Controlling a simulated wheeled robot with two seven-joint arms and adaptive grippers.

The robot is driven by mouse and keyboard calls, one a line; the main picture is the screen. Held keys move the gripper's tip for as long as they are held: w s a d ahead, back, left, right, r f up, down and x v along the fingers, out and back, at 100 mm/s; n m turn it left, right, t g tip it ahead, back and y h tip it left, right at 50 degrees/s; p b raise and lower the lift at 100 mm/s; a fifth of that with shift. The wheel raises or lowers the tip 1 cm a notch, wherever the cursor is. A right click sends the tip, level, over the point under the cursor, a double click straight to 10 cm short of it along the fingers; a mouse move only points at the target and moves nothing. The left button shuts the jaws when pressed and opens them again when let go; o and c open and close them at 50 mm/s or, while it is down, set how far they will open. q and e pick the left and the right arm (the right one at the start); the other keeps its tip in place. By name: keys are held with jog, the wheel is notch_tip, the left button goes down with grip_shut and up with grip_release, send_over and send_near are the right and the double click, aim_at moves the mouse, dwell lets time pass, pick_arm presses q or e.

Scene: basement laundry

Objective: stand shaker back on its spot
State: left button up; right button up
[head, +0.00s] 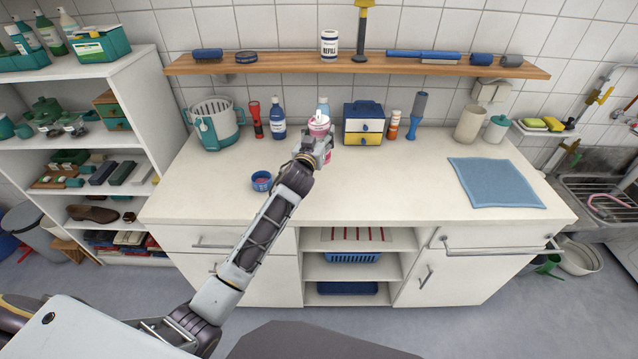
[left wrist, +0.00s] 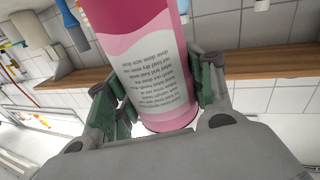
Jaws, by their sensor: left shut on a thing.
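The shaker (head: 319,123) is a pink cylinder with a white label and a pale top. It stands close to upright near the back middle of the counter, in my left gripper (head: 322,146). In the left wrist view the shaker (left wrist: 140,45) fills the space between the green-padded fingers of the left gripper (left wrist: 160,88), which are shut around its sides. Whether its base touches the counter (head: 390,185) is hidden by the gripper. No marked spot for it is clear to me. My right gripper is not in view.
A blue bottle (head: 278,122) and red flashlight (head: 256,120) are left; a blue-yellow drawer box (head: 363,124) is right. A small blue bowl (head: 262,181) sits in front-left. The counter's middle right is bare up to a blue cloth (head: 495,183).

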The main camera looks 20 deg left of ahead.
pick_arm(q)
jog(key=shift+a+f, duration=0.1)
jog(key=shift+m, duration=0.3)
jog(key=shift+f, duration=3.15)
jog(key=shift+f+b, duration=0.5)
jog(key=shift+f, duration=1.4)
jog(key=shift+f, duration=0.1)
